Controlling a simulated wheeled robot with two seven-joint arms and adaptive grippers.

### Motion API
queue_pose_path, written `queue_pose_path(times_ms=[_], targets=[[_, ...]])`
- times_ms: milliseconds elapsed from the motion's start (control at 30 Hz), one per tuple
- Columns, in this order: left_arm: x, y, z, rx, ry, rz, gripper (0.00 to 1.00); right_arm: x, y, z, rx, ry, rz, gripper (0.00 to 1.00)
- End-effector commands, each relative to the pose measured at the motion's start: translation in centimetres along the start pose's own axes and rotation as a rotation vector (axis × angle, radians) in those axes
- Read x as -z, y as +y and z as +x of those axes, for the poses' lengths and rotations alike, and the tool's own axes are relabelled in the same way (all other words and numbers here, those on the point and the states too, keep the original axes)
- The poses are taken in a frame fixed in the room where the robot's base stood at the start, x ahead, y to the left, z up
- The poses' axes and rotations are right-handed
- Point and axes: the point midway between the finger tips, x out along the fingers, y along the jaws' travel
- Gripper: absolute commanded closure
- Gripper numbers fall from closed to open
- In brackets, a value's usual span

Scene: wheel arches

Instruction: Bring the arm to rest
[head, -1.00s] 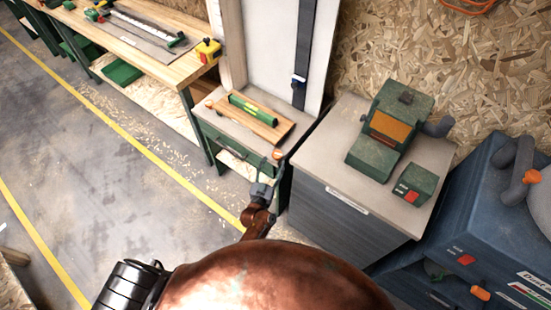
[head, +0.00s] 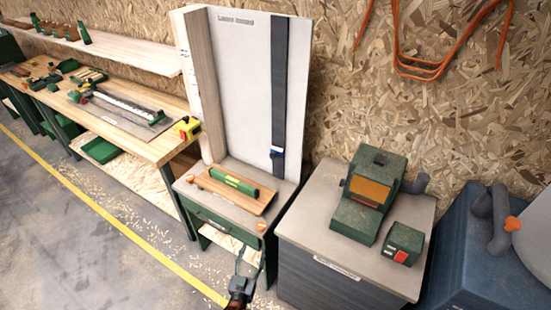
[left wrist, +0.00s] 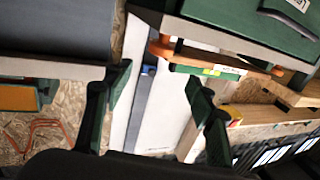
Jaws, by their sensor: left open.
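My left gripper (head: 246,272) is at the bottom of the head view, in front of the small green cabinet (head: 212,207). Its fingers are apart with nothing between them. In the left wrist view the two dark green fingers of the left gripper (left wrist: 158,82) stand wide apart and empty, with the white panel and its dark strap behind. Whether a fingertip touches the cabinet front cannot be told from the head view. My right gripper is not in view.
A green level (head: 235,184) lies on a wooden board (head: 262,201) on the cabinet. A white panel (head: 240,85) stands behind. A grey cabinet (head: 325,280) with a green machine (head: 360,215) is at right; a long workbench (head: 150,150) is at left. Floor at lower left is open.

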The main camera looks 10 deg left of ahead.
Motion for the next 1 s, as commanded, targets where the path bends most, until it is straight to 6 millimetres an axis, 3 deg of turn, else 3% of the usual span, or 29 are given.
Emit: queue_pose_path(times_ms=[133, 233, 367, 467, 600, 700, 767, 900, 1000], targets=[[-0.6, 0.0, -0.2, -0.004, -0.012, 0.002, 0.49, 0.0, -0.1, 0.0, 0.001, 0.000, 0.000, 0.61], [-3.4, 0.0, -1.1, -0.020, -0.070, 0.008, 0.49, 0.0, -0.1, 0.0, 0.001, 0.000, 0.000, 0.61], [-10.5, -0.1, -4.2, -0.060, -0.225, 0.023, 0.49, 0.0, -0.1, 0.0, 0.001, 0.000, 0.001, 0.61], [-16.8, -0.6, -7.9, -0.091, -0.373, 0.034, 0.49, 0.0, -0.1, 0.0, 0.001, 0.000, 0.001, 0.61], [-24.9, -1.7, -14.3, -0.120, -0.582, 0.044, 0.49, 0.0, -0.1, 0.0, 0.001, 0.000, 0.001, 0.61], [-29.8, -2.9, -19.5, -0.130, -0.728, 0.052, 0.49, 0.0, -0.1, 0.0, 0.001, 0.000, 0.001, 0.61], [-32.5, -3.8, -22.9, -0.133, -0.816, 0.056, 0.49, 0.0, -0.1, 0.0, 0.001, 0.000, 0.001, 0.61], [-37.7, -6.0, -31.6, -0.128, -1.022, 0.066, 0.49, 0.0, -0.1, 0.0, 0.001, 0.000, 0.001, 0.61], [-40.5, -7.8, -37.9, -0.116, -1.165, 0.073, 0.49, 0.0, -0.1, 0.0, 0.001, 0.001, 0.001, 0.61]])
